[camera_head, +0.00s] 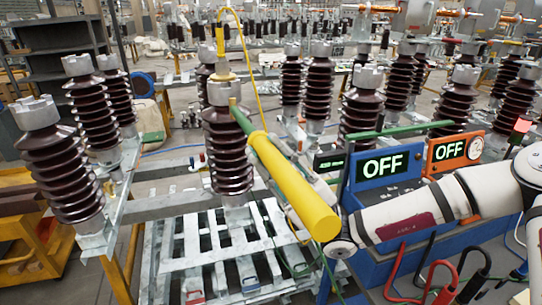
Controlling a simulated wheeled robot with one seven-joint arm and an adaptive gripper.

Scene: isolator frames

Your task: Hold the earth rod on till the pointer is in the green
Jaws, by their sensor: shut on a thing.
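The earth rod (295,187) has a thick yellow handle, with its near end low in the middle of the view. Its thin green end runs up and left to the metal cap (222,92) of the middle brown insulator (228,150). The tip appears to meet the cap, but I cannot be sure of contact. My gripper (308,168) is shut on the rod, mostly hidden behind the yellow handle. A round dial (475,148) sits on the orange panel (446,168) at the right. Its pointer is too small to read.
A blue panel (372,192) and the orange panel both read OFF. A yellow cable (249,70) arches over the middle insulator. More insulators (62,170) stand left and behind. A galvanised frame (205,262) lies below. Red and black cables (440,275) hang at lower right.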

